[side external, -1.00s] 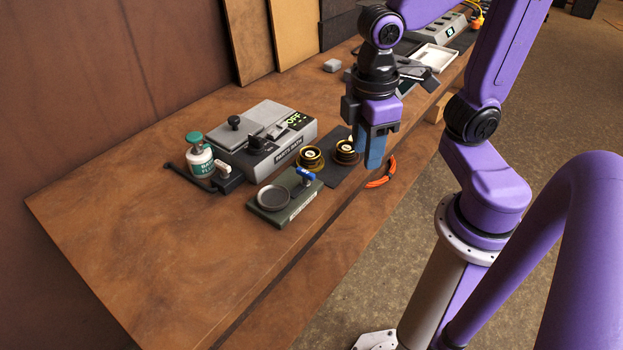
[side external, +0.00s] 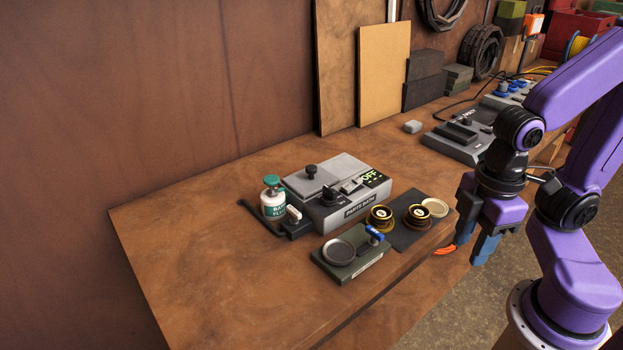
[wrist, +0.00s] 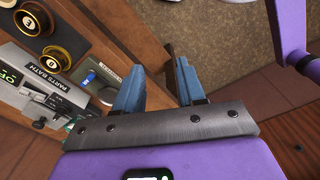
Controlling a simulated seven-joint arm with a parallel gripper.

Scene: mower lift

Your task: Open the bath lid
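The grey parts bath (side external: 352,208) stands on the bench with its flat lid (side external: 296,183) lying shut on top. A black knob (side external: 311,171) stands up from the lid. The bath's display reads OFF. The bath also shows at the left of the wrist view (wrist: 45,75), but I cannot make out its lid there. My gripper (side external: 474,236) is at the bench's front edge, to the right of the bath and well apart from it. Its two blue fingers are apart with nothing between them, as the wrist view also shows (wrist: 157,85).
A white and teal flux bottle (side external: 273,200) stands left of the bath. A small green stand with a round dish (side external: 339,251) is in front. The bench's left front is clear.

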